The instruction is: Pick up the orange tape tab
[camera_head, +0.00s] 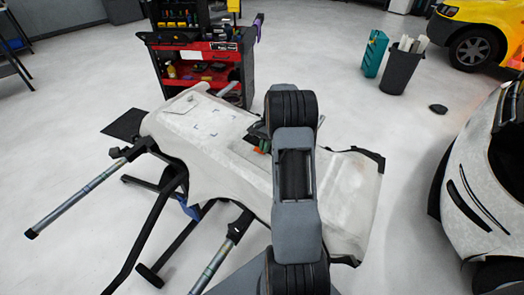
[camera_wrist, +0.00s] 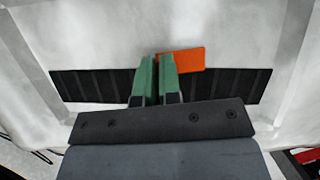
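The orange tape tab (camera_wrist: 190,59) is a flat orange piece in the wrist view, with its left end at the narrow gap between my fingertips. My gripper (camera_wrist: 158,62) has two green fingers close together. The right finger covers part of the tab. I cannot tell whether the fingers touch or pinch it. In the head view a small bit of orange (camera_head: 257,151) shows left of my gripper, over the pale panel (camera_head: 345,200). My arm hides much of that area.
The panel lies on a black stand (camera_head: 147,235) with bars sticking out to the left. A red tool cart (camera_head: 200,52) stands behind it. A dark bin (camera_head: 402,70) and a pale car body (camera_head: 480,190) are at the right. Open floor lies between.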

